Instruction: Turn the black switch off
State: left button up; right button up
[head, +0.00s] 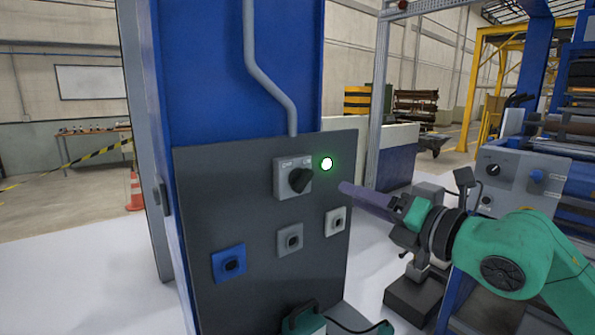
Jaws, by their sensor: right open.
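The black switch (299,181) is a rotary knob on a light grey box, on the upper part of a dark grey panel (215,185). The knob looks tilted; its labels are too small to read surely. A round lamp (326,164) right of the switch is lit with a green glow. My right gripper (346,188) comes in from the right on a green arm, its purple-grey fingers pointing left at the panel. It is open and empty, to the right of and slightly below the knob, apart from it.
Lower on the panel are a blue socket (229,263), a grey socket (290,240) and a white socket (335,221). A blue column (235,70) stands behind the panel. A machine with controls (522,178) stands at the right. White floor lies left of the panel.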

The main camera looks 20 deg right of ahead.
aim_at(312, 175)
jog(key=p+x, duration=0.7)
jog(key=x, duration=0.1)
jog(key=d+p+x, duration=0.1)
jog(key=p+x, duration=0.3)
jog(key=shift+w+r+p, duration=0.25)
jog(key=shift+r+p, duration=0.05)
jog(key=shift+r, duration=0.05)
jog(key=shift+w+a+f, duration=0.2)
jog(key=shift+a+f, duration=0.05)
pick_arm(q)
notch_tip(312, 175, up, 12)
jog(key=s+d, duration=0.1)
jog(key=shift+s, duration=0.35)
pick_arm(e)
grip_shut()
